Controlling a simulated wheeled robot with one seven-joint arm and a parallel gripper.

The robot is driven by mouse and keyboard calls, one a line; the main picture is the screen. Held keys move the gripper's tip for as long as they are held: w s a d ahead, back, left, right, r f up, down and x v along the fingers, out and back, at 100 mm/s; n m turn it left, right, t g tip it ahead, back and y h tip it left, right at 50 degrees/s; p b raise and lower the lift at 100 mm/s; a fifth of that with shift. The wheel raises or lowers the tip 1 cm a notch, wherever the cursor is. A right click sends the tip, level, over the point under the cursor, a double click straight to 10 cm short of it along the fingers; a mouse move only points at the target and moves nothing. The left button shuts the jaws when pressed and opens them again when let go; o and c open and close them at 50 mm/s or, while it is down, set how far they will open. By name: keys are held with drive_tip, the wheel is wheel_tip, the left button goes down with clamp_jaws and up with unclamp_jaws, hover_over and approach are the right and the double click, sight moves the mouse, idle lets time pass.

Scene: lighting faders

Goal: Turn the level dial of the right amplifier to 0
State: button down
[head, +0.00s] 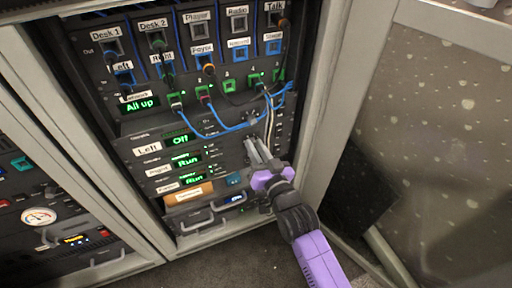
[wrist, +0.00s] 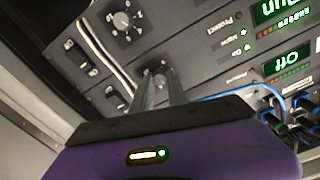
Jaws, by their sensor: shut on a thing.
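The right amplifier (head: 218,153) is the middle of three stacked units in the rack, and its green display reads "Run". Its level dial (wrist: 157,69) shows between and behind my fingertips in the wrist view. My gripper (head: 257,146) reaches in from the lower right, and its fingers are closed on this dial; it also shows in the wrist view (wrist: 160,80). The fingers cover part of the dial, so its pointer and setting cannot be read. In the head view the dial is hidden by my gripper.
The left amplifier's display (head: 180,140) reads "Off". The foyer amplifier's dial (wrist: 124,20), with a white scale, is close by. Blue cables (head: 240,127) and pale cables (head: 269,112) hang near my fingers. Patch sockets are above; the floor (head: 250,256) is clear.

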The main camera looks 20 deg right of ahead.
drive_tip(key=shift+n, duration=0.3)
drive_tip(key=n+p, duration=0.1)
drive_tip(key=n, duration=0.9)
drive_tip(key=n+p, duration=0.2)
drive_tip(key=n, duration=0.8)
drive_tip(key=shift+a+f+n, duration=0.15)
drive_tip(key=shift+f+n, duration=0.05)
drive_tip(key=shift+n, duration=0.2)
drive_tip(key=c, duration=1.3)
unclamp_jaws()
